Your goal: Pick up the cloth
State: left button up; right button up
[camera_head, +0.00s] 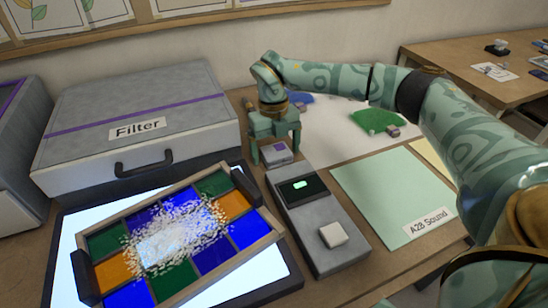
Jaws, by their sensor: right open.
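My right gripper (275,145) points down with its fingers apart, at the back end of the grey device. A small grey block with a purple top (278,155) shows between and below its fingertips; I cannot tell whether they touch it. A ragged green piece (376,120) with a small grey block at its edge lies on a white sheet, right of the gripper. A similar blue piece (305,98) lies behind the gripper, partly hidden. I cannot tell for sure which of these is the cloth. My left gripper is not in view.
A framed coloured glass panel (110,240) with white bits on it lies on a lit board (66,270). A grey Filter case (180,95) stands behind. The grey device (315,225) has a white button. A pale green sheet (385,190) lies to the right.

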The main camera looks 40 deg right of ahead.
aim_at(277, 151)
jog(key=shift+s+r, duration=0.1)
jog(key=shift+r, duration=0.1)
jog(key=shift+c, duration=0.3)
jog(key=c, duration=1)
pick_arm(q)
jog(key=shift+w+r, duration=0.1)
pick_arm(e)
jog(key=shift+r, duration=0.1)
